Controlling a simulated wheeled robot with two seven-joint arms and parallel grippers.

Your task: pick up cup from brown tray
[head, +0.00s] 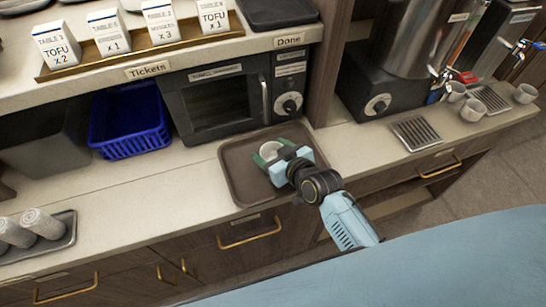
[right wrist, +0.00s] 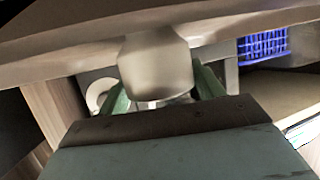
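The brown tray (head: 236,178) lies on the counter in front of the black oven in the head view. A pale cup (head: 270,149) is over the tray. My right gripper (head: 273,154) reaches over the tray, with green fingers on either side of the cup. In the right wrist view the cup (right wrist: 155,70) is blurred and sits between the green fingers (right wrist: 160,88), which appear to touch its sides. I cannot tell whether the cup rests on the tray or is slightly above it. My left gripper is not in view.
The black oven (head: 218,97) stands right behind the tray. A blue basket (head: 130,125) is to its left. On the right are dispensers (head: 410,45), a drip grate (head: 416,133) and several small cups (head: 473,110). Rolled towels (head: 42,223) lie at far left. The counter left of the tray is clear.

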